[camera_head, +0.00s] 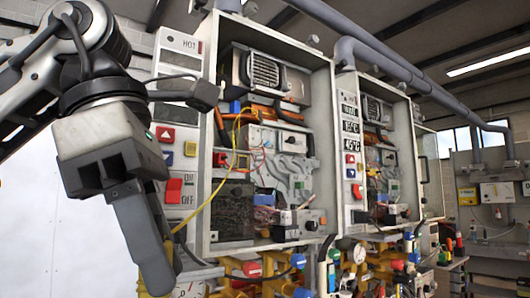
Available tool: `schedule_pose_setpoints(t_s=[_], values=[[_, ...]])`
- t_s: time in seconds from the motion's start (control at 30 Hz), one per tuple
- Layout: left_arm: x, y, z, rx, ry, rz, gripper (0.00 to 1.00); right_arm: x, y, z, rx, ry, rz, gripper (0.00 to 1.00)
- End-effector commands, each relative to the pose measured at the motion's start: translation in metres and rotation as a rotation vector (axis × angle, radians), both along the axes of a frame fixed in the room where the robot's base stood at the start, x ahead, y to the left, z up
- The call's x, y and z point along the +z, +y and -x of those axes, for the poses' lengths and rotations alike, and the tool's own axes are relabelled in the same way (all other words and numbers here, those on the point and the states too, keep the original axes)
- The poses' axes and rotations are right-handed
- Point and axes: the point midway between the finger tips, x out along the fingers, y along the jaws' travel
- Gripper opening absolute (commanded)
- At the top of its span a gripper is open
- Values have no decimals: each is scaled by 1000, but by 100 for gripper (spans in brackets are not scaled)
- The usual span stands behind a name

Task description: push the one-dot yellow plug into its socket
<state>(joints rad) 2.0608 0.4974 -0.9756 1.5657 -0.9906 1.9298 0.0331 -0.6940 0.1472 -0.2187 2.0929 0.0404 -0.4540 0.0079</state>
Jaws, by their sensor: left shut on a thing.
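My left gripper (158,272) hangs at the lower left with its fingers pointing down. It is shut on a yellow plug (168,248), of which only a small part shows between and behind the fingers. Its dots cannot be seen. A thin yellow cable (212,195) runs from beside the fingers up and right into the open heater cabinet (327,130). The plug's socket cannot be made out; the fingers hide part of the area below the cabinet. My right gripper is out of view.
A control panel with a red ON/OFF switch (174,190) stands just right of my left gripper. Yellow pipes and valves with a blue knob (298,261) crowd the space below the cabinet. A second open heater (378,150) stands farther right.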

Motion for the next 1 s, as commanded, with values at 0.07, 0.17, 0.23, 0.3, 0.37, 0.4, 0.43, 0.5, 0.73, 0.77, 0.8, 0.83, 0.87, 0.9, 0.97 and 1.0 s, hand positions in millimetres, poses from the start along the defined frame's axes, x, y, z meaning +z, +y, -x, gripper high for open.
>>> schedule_pose_setpoints(t_s=[0.07,0.17,0.23,0.3,0.37,0.4,0.43,0.5,0.73,0.77,0.8,0.83,0.87,0.9,0.97,1.0], values=[[-33,9,-10,-122,11,1,5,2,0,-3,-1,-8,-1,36],[-79,22,-20,-311,15,2,5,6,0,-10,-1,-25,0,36],[-116,32,-27,-470,17,2,5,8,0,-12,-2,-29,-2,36],[-155,42,-34,-638,18,3,5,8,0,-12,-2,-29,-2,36],[-189,50,-39,-783,17,2,5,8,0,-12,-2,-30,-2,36],[-211,55,-42,-879,17,1,5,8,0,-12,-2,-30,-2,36],[-227,59,-44,-950,17,2,5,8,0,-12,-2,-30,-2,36],[-264,68,-49,-1112,17,1,5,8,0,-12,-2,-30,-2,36],[-357,96,-55,-1538,11,-4,5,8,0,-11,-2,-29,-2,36],[-364,99,-56,-1578,9,-6,5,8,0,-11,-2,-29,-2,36],[-373,102,-57,-1621,7,-6,5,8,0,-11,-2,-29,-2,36],[-379,104,-58,-1649,7,-8,5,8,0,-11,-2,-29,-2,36],[-383,106,-58,-1673,6,-7,5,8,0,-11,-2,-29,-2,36],[-388,108,-58,-1697,2,-7,5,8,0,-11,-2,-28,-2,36],[-393,110,-59,-1722,2,-7,5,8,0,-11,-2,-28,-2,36],[-395,111,-59,-1729,1,-7,5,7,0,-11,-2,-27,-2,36]])
